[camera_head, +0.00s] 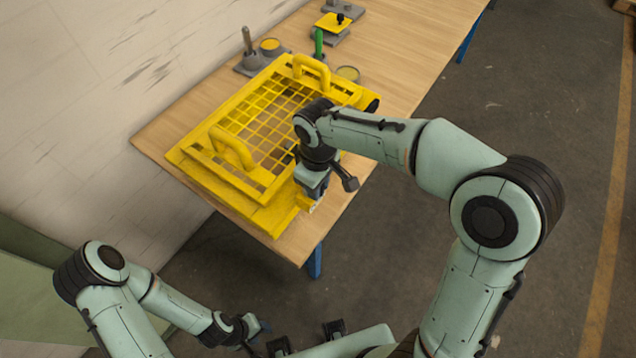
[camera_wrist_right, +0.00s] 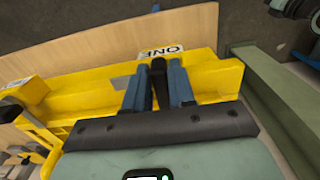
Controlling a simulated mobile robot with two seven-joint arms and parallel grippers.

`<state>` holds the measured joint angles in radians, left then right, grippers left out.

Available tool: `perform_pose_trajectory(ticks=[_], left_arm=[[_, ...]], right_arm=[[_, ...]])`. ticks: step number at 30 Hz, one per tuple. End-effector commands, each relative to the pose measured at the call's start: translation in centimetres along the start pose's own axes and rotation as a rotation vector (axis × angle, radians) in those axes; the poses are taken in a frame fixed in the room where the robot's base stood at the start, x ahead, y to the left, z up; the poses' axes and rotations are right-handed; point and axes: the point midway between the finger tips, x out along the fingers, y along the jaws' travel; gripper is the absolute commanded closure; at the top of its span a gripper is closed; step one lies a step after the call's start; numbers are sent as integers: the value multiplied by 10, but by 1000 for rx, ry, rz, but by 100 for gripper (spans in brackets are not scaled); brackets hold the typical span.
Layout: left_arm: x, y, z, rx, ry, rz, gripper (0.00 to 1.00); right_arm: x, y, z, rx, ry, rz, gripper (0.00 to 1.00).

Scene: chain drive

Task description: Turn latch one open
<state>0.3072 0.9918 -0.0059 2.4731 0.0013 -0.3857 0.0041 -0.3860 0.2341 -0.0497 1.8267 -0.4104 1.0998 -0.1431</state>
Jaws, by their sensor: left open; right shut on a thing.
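A yellow guard (camera_head: 190,165) with a grid top and two raised handles lies on the wooden table. Latch one (camera_wrist_right: 159,78) shows in the right wrist view as a dark upright lever at the guard's edge, beside a white label reading ONE (camera_wrist_right: 160,53), seen upside down. My right gripper (camera_wrist_right: 157,70) is shut on the latch, one blue finger on either side of it. In the head view my right gripper (camera_head: 307,204) is at the guard's near right corner, and its own wrist hides the latch. My left gripper (camera_head: 262,327) is open, low and away from the table.
Behind the guard stand a grey block with a peg (camera_head: 248,45), a green-handled tool (camera_head: 318,42) and a yellow plate on a grey base (camera_head: 333,23). The wall borders the table's left side. The table's right strip (camera_head: 400,70) is clear.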

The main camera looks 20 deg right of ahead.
Motion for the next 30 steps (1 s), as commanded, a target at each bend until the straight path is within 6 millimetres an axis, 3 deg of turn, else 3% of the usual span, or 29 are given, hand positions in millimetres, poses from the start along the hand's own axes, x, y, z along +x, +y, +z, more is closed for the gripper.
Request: perform_pose_trajectory(ticks=[6, 7, 9, 20, 23, 30], left_arm=[[0, 0, 0, 0, 0, 0, 57], [0, 0, 0, 0, 0, 0, 57], [0, 0, 0, 0, 0, 0, 57], [-1, 1, 0, 0, 1, 0, 57], [-4, 2, -2, 1, 3, 1, 57], [-14, 8, -7, 4, 11, 4, 57]], right_arm=[[-1, 0, -1, 4, 3, 0, 100], [-1, 0, -1, 4, 4, 0, 70], [-1, 0, -1, 3, 3, 0, 55], [-6, 0, -1, 2, 2, 0, 55], [-20, 0, -1, 1, 5, 1, 55], [-76, 1, -2, 2, 8, 2, 55]])
